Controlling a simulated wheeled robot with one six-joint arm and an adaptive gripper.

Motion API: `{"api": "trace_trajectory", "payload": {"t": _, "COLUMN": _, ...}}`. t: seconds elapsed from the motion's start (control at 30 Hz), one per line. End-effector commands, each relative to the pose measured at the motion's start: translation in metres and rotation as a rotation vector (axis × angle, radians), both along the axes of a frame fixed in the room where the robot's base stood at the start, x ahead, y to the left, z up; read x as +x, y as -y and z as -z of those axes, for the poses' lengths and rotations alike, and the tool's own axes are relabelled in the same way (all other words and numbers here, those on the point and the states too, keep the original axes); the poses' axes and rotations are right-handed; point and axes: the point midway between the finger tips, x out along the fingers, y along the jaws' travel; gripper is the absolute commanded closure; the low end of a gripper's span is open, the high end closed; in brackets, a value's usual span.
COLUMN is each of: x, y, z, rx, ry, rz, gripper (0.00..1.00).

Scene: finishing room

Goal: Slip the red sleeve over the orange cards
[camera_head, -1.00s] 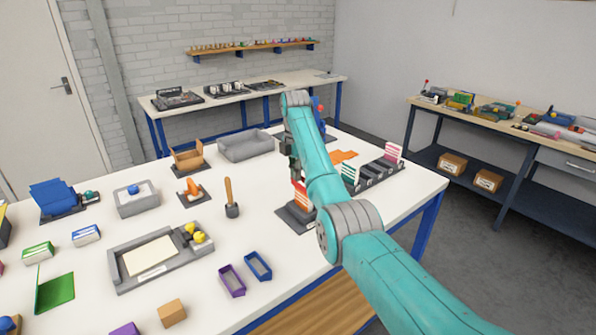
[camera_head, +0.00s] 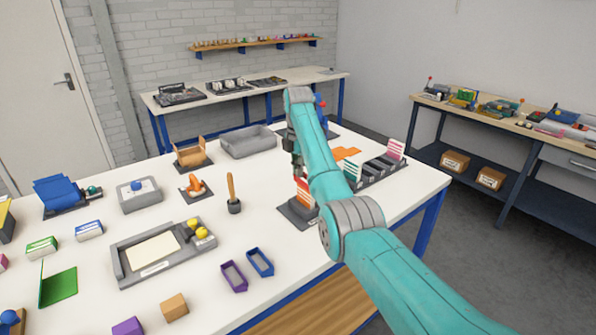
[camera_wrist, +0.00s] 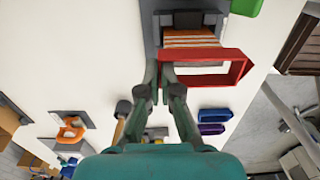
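The orange cards (camera_wrist: 188,38), striped with white, stand as a stack in a dark grey holder (camera_wrist: 149,30). They also show in the head view (camera_head: 304,191), partly behind my arm. The red sleeve (camera_wrist: 208,54) is an open loop with a pointed right end. In the wrist view it overlaps the near edge of the cards; I cannot tell whether it is around them or above them. My gripper (camera_wrist: 161,72) has its fingertips closed on the sleeve's left end. In the head view my gripper (camera_head: 294,158) is just above the cards, and the sleeve is mostly hidden.
A dark rack (camera_head: 378,172) with green and pink card stacks stands right of my arm. Purple (camera_head: 234,276) and blue (camera_head: 260,262) sleeves lie on the white table in front. A mallet-like tool (camera_head: 233,195) stands left of the holder. A grey bin (camera_head: 248,142) is behind.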

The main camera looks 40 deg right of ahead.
Motion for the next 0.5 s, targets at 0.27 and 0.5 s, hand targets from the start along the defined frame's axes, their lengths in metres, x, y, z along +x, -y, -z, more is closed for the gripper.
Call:
{"api": "trace_trajectory", "payload": {"t": 0.27, "x": 0.0000, "y": 0.0000, "z": 0.0012, "rx": 0.000, "ry": 0.000, "rz": 0.000, "gripper": 1.00}}
{"api": "trace_trajectory", "payload": {"t": 0.5, "x": 0.0001, "y": 0.0001, "z": 0.0051, "rx": 0.000, "ry": 0.000, "rz": 0.000, "gripper": 1.00}}
